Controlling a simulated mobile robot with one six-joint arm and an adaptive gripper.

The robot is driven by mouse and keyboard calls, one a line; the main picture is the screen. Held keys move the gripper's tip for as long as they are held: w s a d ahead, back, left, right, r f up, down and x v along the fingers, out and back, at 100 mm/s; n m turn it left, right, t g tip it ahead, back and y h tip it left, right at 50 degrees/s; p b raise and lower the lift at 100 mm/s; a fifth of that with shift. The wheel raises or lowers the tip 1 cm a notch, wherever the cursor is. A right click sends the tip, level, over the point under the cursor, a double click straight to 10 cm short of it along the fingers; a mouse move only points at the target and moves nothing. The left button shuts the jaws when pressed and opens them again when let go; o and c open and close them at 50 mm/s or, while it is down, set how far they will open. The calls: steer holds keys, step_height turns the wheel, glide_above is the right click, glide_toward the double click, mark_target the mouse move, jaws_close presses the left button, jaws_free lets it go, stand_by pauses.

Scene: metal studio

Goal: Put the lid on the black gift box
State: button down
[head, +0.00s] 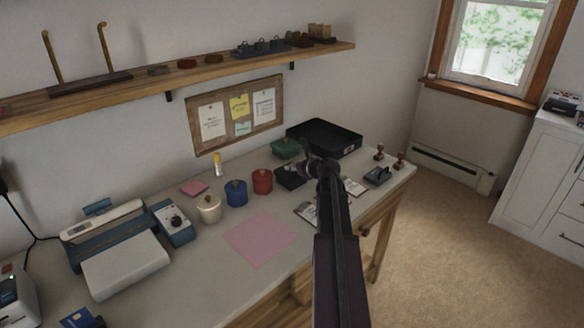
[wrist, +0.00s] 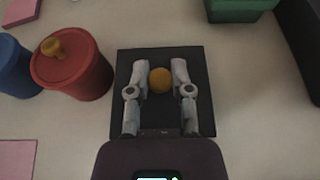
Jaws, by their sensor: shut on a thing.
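The black lid (wrist: 128,75) is a dark square with a round gold knob (wrist: 160,80) in the middle of the wrist view. My gripper (wrist: 161,78) has one finger on each side of the knob and is shut on it. In the head view, a black box shape (head: 287,179) sits on the desk just left of and below my gripper (head: 309,168). My gripper and arm hide part of it. The lid fills the view from above, so I cannot tell whether it rests on the black gift box or is held above it.
Red (head: 262,182), blue (head: 236,194) and cream (head: 209,209) round boxes with knobs stand left of it. A green box (head: 285,148) and a black tray (head: 325,137) are behind. Stamps (head: 379,153) stand at right. A pink sheet (head: 260,238) lies in front.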

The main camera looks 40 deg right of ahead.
steer(key=shift+c, duration=2.2)
jaws_free()
steer(key=shift+r, duration=0.1)
